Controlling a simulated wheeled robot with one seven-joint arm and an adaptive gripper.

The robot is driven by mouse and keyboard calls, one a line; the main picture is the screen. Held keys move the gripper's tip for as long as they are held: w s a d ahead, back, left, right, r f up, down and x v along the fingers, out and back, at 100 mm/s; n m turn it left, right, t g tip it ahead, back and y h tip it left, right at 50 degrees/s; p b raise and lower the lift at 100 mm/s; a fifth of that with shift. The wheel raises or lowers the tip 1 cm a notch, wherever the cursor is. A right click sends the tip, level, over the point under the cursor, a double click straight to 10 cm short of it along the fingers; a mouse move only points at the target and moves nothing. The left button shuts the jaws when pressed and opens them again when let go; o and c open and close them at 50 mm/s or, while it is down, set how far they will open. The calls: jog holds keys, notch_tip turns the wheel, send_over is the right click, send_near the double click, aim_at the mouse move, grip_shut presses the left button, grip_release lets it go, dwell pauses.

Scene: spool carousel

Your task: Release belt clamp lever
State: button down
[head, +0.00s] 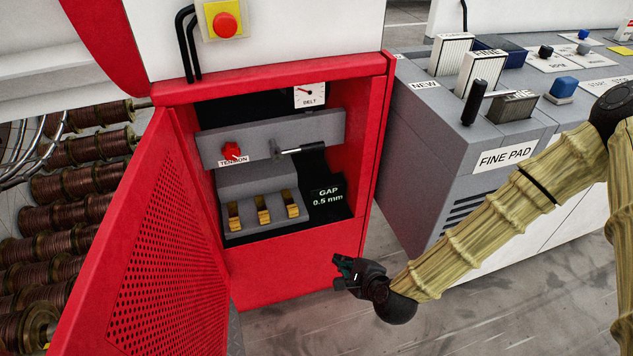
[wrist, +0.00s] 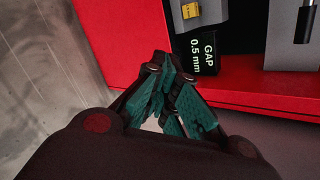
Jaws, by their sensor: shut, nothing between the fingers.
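In the head view, a lever with a black grip (head: 303,149) and a metal shaft sticks out to the right from a grey plate (head: 215,146) inside the open red cabinet. No label on it names it as the belt clamp lever. A red TENSION knob (head: 232,151) sits to its left on the same plate. My gripper (head: 340,270) is outside the cabinet, below and to the right of the lever, in front of the red lower front. It is shut and empty. In the wrist view my gripper's teal fingers (wrist: 165,75) meet at the tips.
The perforated red door (head: 165,250) stands open on the left. Brass blocks (head: 263,211) sit on a grey step below the lever, beside the GAP 0.5 mm sign (head: 327,195). A grey cabinet (head: 420,150) with pads and a black handle (head: 474,102) stands right. Copper spools (head: 65,187) lie left.

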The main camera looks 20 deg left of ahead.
aim_at(301, 149)
jog(key=w+a+r+m+t+y+b, duration=0.1)
jog(key=w+a+r+m+t+b, duration=0.2)
jog(key=w+m+b, duration=0.3)
jog(key=w+a+r+m+t+y+b, duration=0.2)
jog(key=w+a+r+m+t+b, duration=0.2)
jog(key=b, duration=0.8)
jog(key=shift+w+a+m, duration=0.7)
jog(key=shift+w+m, duration=0.6)
jog(key=shift+w, duration=0.3)
jog(key=shift+w+a+f, duration=0.1)
jog(key=w+a+r+b, duration=0.4)
jog(key=w+a, duration=0.1)
jog(key=w, duration=0.3)
jog(key=shift+w+a+r+b, duration=0.2)
jog(key=shift+w+a+b, duration=0.1)
jog(key=shift+w+a, duration=0.1)
